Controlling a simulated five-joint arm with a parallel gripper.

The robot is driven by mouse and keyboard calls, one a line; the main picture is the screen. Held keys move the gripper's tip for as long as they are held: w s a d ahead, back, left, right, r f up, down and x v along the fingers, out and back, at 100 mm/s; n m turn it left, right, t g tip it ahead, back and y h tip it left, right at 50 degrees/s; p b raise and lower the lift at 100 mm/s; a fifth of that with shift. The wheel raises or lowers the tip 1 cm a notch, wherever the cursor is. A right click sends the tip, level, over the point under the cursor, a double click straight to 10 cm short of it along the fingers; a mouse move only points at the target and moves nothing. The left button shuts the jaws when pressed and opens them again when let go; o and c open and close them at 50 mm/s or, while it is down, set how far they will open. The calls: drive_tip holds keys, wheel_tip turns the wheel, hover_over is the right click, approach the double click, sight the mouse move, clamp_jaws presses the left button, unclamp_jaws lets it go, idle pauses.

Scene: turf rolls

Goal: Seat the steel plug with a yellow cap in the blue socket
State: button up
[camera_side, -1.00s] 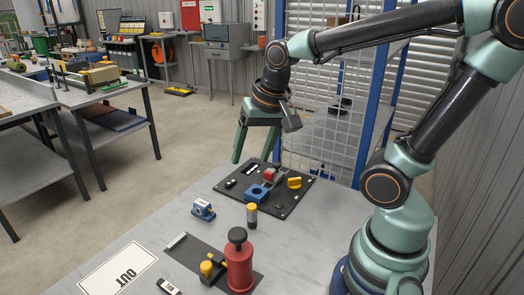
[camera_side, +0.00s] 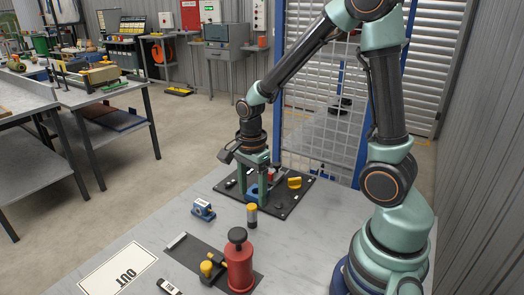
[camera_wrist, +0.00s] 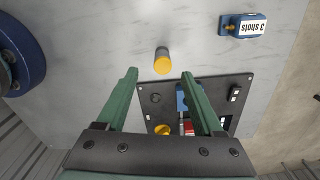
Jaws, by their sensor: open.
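The steel plug with a yellow cap (camera_side: 252,215) stands upright on the grey table, in front of the black panel. In the wrist view the plug (camera_wrist: 162,61) lies just beyond the gap between my fingertips. The blue socket (camera_side: 252,193) is on the black panel, partly hidden by my fingers. In the wrist view the socket (camera_wrist: 182,99) is partly behind the right finger. My gripper (camera_side: 252,196) is open and empty, pointing down over the panel's near part, behind the plug. It also shows in the wrist view (camera_wrist: 160,74).
The black panel (camera_side: 291,203) also carries a yellow part (camera_side: 295,183) and a red block. A blue counter (camera_side: 203,210) stands left of the plug. A red cylinder with a black knob (camera_side: 239,265) stands nearer. An OUT sign (camera_side: 117,272) lies at front left.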

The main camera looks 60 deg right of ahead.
sight(252, 205)
drive_tip(key=shift+w+d+f, duration=0.1)
drive_tip(key=shift+f, duration=1.6)
drive_tip(key=shift+w+f, duration=0.1)
drive_tip(key=shift+f, duration=1.55)
clamp_jaws()
